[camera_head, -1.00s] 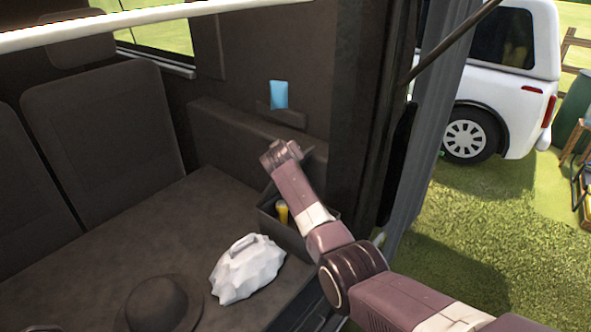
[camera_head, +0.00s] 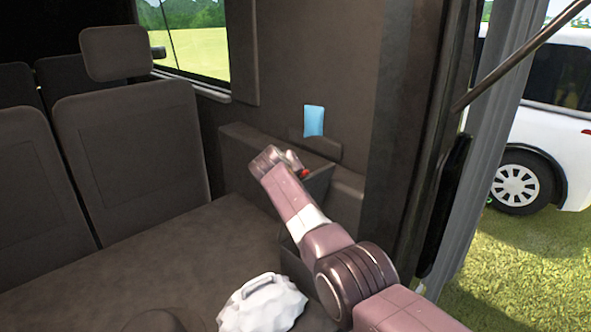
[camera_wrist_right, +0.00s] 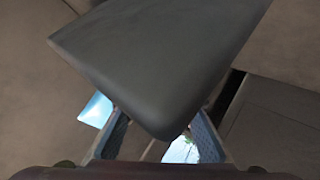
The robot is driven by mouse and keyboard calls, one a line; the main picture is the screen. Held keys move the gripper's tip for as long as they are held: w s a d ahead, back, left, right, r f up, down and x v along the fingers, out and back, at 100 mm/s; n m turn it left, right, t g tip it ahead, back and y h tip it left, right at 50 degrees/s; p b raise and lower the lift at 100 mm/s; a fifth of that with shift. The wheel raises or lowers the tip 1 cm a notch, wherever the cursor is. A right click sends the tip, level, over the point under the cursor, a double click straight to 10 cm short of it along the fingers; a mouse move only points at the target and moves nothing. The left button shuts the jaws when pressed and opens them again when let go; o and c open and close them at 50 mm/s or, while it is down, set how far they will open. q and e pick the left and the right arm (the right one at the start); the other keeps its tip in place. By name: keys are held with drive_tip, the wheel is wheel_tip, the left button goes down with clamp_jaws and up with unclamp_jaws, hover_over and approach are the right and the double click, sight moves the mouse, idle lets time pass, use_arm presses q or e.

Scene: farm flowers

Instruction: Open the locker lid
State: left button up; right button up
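The locker (camera_head: 292,262) is a dark box at the end of the rear seat by the side wall, largely hidden behind my right arm. A dark panel that looks like its lid (camera_head: 318,183) stands raised near the wall. My right gripper (camera_head: 277,160) is at the panel's upper left edge. In the right wrist view, a broad dark panel (camera_wrist_right: 165,70) fills the middle, its near corner between my right fingers (camera_wrist_right: 160,140). The fingers stand apart; I cannot tell whether they touch it. My left gripper is not in view.
A white, lumpy handled item (camera_head: 262,305) lies on the seat near the locker. A dark hat (camera_head: 155,320) is at the bottom edge. A light blue card (camera_head: 314,120) is on the wall above. A small red spot (camera_head: 305,173) shows beside the gripper.

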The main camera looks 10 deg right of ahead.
drive_tip(key=shift+o, duration=1.1)
drive_tip(key=shift+r, duration=0.15)
drive_tip(key=shift+w+d, duration=0.1)
drive_tip(key=shift+d, duration=0.05)
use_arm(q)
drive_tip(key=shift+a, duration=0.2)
use_arm(e)
drive_tip(key=shift+v, duration=6)
